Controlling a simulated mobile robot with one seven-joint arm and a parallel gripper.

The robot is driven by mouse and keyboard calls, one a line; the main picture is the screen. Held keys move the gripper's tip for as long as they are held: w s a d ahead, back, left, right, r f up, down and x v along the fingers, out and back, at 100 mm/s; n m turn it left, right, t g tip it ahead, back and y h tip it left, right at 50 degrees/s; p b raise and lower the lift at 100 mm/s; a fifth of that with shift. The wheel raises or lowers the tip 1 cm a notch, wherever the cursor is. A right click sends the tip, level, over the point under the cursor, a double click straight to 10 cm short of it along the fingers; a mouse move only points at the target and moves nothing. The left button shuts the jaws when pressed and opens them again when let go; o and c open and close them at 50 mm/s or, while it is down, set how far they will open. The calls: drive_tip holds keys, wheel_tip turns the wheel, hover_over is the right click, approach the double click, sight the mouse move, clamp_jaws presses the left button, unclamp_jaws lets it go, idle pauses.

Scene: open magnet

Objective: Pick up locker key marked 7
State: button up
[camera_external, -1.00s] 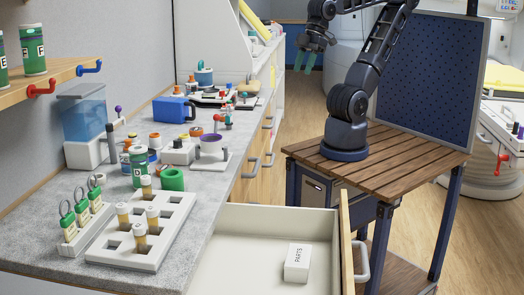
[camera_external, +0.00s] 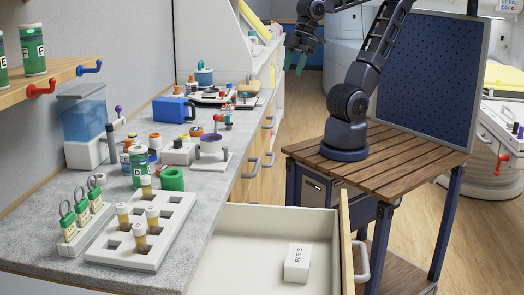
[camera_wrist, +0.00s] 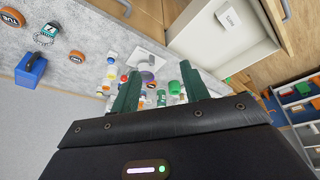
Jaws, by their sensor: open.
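My gripper (camera_external: 295,61) hangs from the raised arm above the floor gap, right of the counter's far end. It is open and empty, with its two green fingers apart in the wrist view (camera_wrist: 160,95). I cannot make out a key marked 7 in either view.
An open drawer (camera_external: 240,270) contains a white box labelled PARTS (camera_external: 297,262). A wooden-topped table (camera_external: 400,165) stands at right. The floor between is clear.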

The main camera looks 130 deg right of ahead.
drive_tip(key=w+d+f+n+g, duration=0.1)
drive_tip(key=w+d+f+n, duration=0.1)
drive_tip(key=w+d, duration=0.45)
drive_tip(key=n+g, duration=0.3)
drive_tip(key=n, duration=0.1)
hover_over(228, 115)
wheel_tip(228, 115, down, 13)
drive_tip(key=shift+d+r, duration=0.1)
drive_tip(key=shift+s+d+f+n, duration=0.15)
drive_tip(key=shift+d+f+n, duration=0.1)
drive_tip(key=shift+n, duration=0.05)
drive_tip(key=shift+d+f, duration=0.1)
drive_tip(key=shift+f, duration=0.2)
drive_tip(key=shift+s+f, duration=0.1)
drive_tip(key=shift+f, duration=5.05)
drive_tip(key=shift+c, duration=0.3)
clamp_jaws()
